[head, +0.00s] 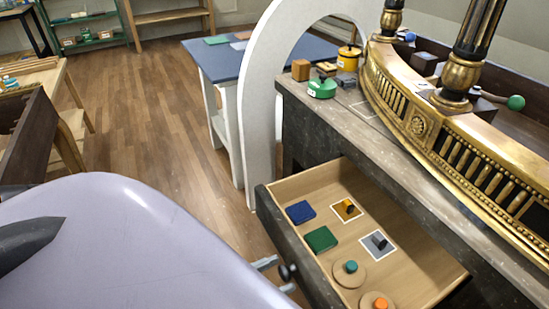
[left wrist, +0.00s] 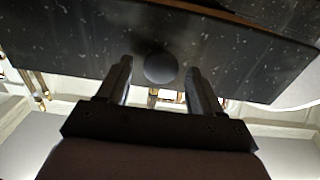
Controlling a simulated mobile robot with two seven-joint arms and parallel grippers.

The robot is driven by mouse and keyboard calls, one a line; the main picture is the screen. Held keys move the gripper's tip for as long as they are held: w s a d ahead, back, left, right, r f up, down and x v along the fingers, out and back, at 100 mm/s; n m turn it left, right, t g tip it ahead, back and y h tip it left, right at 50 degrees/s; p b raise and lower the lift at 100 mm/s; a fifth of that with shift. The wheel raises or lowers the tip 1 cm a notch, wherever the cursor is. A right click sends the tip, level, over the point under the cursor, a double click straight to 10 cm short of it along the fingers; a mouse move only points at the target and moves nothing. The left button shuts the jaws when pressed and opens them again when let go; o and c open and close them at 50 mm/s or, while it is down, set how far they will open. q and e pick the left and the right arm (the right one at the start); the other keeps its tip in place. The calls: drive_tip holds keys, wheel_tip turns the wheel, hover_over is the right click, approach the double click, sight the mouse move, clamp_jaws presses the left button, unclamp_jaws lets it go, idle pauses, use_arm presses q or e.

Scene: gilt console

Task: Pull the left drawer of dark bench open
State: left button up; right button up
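The dark bench (head: 345,120) runs along the right in the head view. Its drawer (head: 400,240) stands well out from the bench, with its pale wooden inside showing. The round dark knob (head: 284,272) is on the drawer front; it also shows in the left wrist view (left wrist: 160,68). My left gripper (head: 278,276) is at the knob. In the left wrist view its two fingers (left wrist: 160,85) stand apart on either side of the knob, with a gap visible at each side. My right gripper is not in view.
The drawer holds a blue block (head: 300,212), a green block (head: 320,239) and several small knobbed pieces. A gilt console part (head: 440,115) stands on the bench top. A white arch (head: 256,100) and a blue-topped table (head: 230,62) stand behind.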

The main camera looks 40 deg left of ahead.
use_arm(q)
drive_tip(key=v, duration=0.7)
drive_tip(key=shift+s, duration=0.1)
idle(0.7)
